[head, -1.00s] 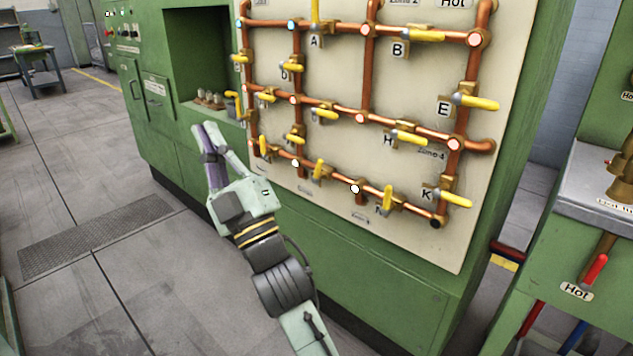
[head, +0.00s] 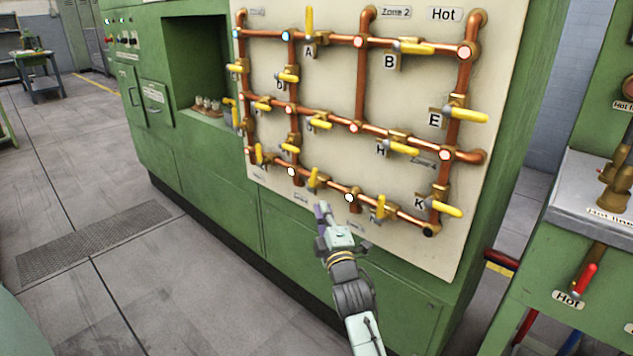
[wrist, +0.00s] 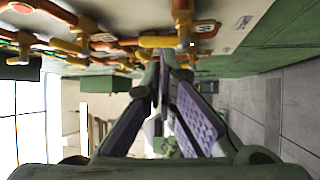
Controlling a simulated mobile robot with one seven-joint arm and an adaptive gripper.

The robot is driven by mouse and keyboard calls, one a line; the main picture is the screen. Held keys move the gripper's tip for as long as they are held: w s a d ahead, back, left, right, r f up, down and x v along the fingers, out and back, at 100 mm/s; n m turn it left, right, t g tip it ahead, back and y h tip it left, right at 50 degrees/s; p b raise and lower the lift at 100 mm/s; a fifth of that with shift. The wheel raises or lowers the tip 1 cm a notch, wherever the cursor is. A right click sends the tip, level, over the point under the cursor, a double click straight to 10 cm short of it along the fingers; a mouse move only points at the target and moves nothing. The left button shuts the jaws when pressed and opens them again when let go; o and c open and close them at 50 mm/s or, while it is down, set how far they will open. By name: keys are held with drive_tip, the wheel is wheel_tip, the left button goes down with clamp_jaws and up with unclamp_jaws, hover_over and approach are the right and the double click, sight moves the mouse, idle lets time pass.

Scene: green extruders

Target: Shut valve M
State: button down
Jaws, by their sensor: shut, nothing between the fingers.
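The pipe panel (head: 420,235) carries several yellow-handled valves on copper pipes. No letter M is readable. The middle valve (head: 313,180) of the bottom row has its yellow handle upright, across the sloping pipe; I cannot read its label. My gripper (head: 322,208) is shut and empty, just below this valve and in front of the panel's lower edge. In the wrist view, my gripper's purple-padded fingers (wrist: 165,65) meet near a yellow handle (wrist: 160,41), with a small label beside it whose letter is unclear. I see no clear contact.
Neighbouring bottom-row valves stand left (head: 259,154) and right (head: 379,206). Valve K (head: 440,208) sticks out farther right. The green cabinet (head: 290,235) rises below the panel. A bench with a red Hot handle (head: 585,280) stands at right.

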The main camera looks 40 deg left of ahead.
sight(313, 177)
drive_tip(key=p+x, duration=0.2)
drive_tip(key=x, duration=0.6)
drive_tip(key=shift+w+a+r+p, duration=0.1)
drive_tip(key=shift+w+a+p, duration=0.15)
drive_tip(key=shift+a+p, duration=0.1)
drive_tip(key=shift+d, duration=0.1)
drive_tip(key=shift+w+a+r+n+g+h+p, duration=0.3)
drive_tip(key=shift+a+r+n+g+h+p, duration=0.15)
drive_tip(key=shift+r+p, duration=0.45)
drive_tip(key=shift+a+f+n+g+p, duration=0.1)
drive_tip(key=shift+n+g+p, duration=0.15)
drive_tip(key=shift+p, duration=0.1)
drive_tip(key=shift+a+f+h+b, duration=0.1)
drive_tip(key=shift+f+h+b, duration=0.15)
drive_tip(key=shift+b, duration=0.15)
drive_tip(key=shift+r, duration=0.15)
drive_tip(key=shift+r, duration=0.1)
